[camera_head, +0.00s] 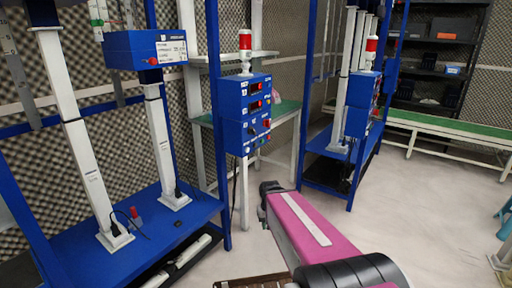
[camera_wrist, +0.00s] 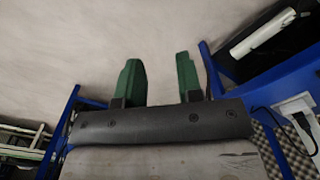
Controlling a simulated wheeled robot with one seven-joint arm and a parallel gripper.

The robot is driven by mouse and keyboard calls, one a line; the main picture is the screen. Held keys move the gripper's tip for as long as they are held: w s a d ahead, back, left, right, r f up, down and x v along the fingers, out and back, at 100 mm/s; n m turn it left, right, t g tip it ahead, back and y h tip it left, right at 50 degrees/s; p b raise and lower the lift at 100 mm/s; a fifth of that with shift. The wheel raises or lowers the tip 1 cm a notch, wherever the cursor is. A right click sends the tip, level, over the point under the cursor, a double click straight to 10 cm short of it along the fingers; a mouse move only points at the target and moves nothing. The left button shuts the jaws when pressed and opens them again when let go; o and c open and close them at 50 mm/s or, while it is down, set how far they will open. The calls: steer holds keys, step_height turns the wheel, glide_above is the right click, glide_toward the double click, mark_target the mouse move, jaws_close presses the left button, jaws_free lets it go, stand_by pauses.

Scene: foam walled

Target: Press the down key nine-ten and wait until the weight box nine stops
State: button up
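A blue control box (camera_head: 248,110) with red displays, small knobs or keys and a red-and-white beacon (camera_head: 245,48) is fixed to a blue post in the head view. Its labels are too small to read, so I cannot tell which key is nine-ten.
A second blue control box (camera_head: 363,90) with a beacon stands farther right. A blue base plate (camera_head: 135,238) carries the white columns at the left. A green-topped bench (camera_head: 445,123) and dark shelves (camera_head: 435,55) are behind. Pale floor (camera_head: 440,200) is open at right.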

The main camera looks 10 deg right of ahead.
jaws_close()
stand_by(1.5)
